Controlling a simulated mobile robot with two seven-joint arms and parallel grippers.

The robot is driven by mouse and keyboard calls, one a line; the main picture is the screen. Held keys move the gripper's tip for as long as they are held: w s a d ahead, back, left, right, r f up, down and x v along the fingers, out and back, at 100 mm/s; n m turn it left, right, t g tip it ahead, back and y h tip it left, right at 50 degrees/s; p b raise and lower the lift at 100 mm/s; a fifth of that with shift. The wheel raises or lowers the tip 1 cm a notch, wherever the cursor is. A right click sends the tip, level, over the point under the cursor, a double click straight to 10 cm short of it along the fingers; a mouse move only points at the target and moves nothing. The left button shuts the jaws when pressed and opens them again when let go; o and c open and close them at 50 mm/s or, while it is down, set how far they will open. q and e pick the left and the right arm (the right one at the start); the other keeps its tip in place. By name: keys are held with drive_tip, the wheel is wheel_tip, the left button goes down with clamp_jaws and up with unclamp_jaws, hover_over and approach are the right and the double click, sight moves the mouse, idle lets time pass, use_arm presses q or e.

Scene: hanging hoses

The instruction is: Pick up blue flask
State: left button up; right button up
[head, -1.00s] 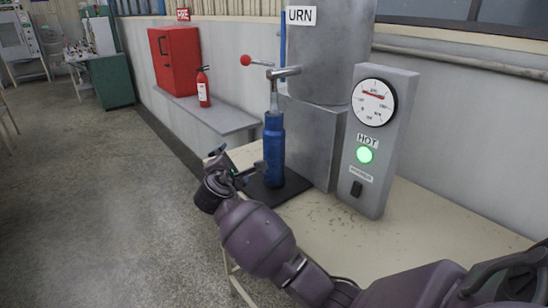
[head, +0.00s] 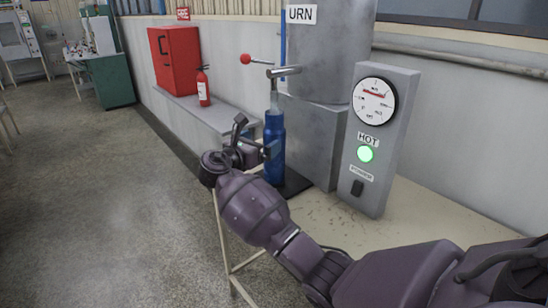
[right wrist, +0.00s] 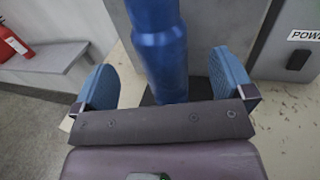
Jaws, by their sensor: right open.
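The blue flask (head: 274,150) stands upright on a dark mat (head: 296,183) on the table, under the spout of the urn. In the right wrist view the flask (right wrist: 163,50) rises between the two blue fingertips, with a gap on each side. My right gripper (right wrist: 168,82) is open there. My left gripper is not in view.
The grey urn (head: 325,60) stands behind the flask, with a red-knobbed tap lever (head: 246,59) above it. A gauge panel (head: 373,140) with a green HOT light is to the right. A fire extinguisher (head: 203,86) and red cabinet (head: 175,60) sit on the shelf behind.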

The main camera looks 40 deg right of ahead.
sight(274, 131)
drive_tip(key=shift+r+b+x, duration=0.15)
drive_tip(key=shift+b+x, duration=0.05)
drive_tip(key=shift+x, duration=1.55)
drive_tip(key=shift+r+b+x, duration=0.15)
drive_tip(key=shift+b+x, duration=0.05)
drive_tip(key=shift+x, duration=1.55)
clamp_jaws()
drive_tip(key=shift+r, duration=0.15)
